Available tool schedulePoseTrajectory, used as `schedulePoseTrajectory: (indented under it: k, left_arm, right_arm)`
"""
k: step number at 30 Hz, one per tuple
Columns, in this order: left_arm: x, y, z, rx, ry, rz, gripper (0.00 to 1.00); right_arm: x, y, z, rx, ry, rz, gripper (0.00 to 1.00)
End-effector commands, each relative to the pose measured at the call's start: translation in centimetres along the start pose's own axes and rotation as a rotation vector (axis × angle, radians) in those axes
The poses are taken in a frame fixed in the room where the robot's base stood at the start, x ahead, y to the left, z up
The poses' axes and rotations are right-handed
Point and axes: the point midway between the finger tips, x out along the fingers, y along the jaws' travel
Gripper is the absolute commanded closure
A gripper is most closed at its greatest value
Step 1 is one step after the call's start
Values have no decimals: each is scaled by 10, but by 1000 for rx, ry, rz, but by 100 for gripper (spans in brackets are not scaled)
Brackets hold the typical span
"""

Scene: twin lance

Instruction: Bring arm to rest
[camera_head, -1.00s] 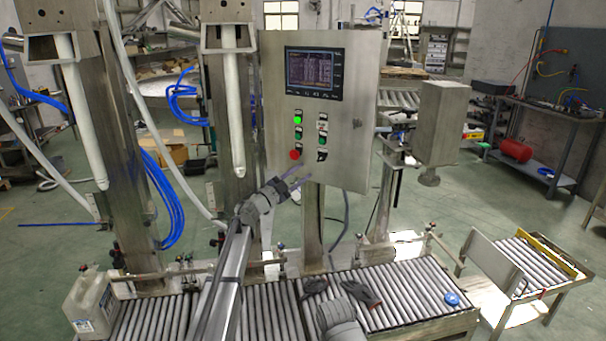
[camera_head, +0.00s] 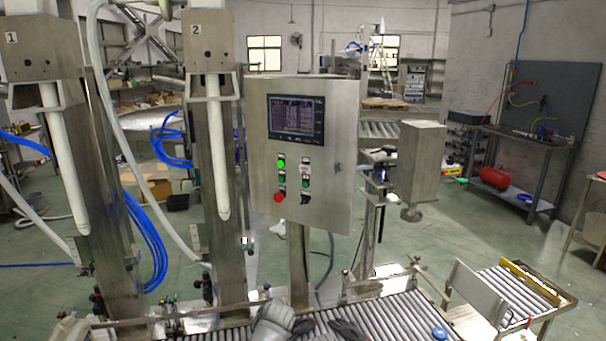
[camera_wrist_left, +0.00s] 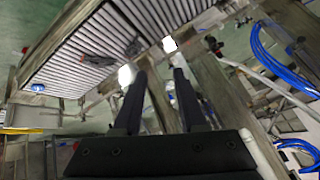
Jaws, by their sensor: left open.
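My left gripper (camera_wrist_left: 160,76) shows in the left wrist view, with its two dark fingers apart. Nothing is between them. Behind the fingers I see the roller conveyor (camera_wrist_left: 70,57) and metal posts, tilted in the picture. I cannot tell the distance from the fingertips to them. My right gripper is in neither view.
The roller conveyor (camera_head: 385,312) runs along the bottom, with dark gloves (camera_head: 346,329) and a blue round item (camera_head: 440,333) on it. A control cabinet (camera_head: 325,190) and two filling columns stand behind. A steel box (camera_head: 421,165) stands right of the cabinet.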

Motion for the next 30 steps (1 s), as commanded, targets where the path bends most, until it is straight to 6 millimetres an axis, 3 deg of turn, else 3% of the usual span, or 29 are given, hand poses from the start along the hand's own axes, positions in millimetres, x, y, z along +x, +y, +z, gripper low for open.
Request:
schedulePoseTrajectory:
  k: [1, 6, 9, 12, 17, 30]
  left_arm:
    - [-18, 12, 34, 12, -91, 34, 59]
    - [-62, 45, 120, 67, -370, 149, 59]
    - [-85, 57, 153, 100, -483, 199, 59]
    - [-101, 63, 173, 123, -557, 233, 59]
    - [-110, 67, 184, 138, -602, 254, 59]
    - [-109, 67, 184, 137, -601, 253, 59]
  right_arm:
    - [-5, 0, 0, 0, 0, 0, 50]
    - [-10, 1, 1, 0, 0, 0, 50]
    - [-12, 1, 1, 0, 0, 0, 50]
    - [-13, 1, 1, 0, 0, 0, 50]
    - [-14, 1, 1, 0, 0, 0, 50]
    - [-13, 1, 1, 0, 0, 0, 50]
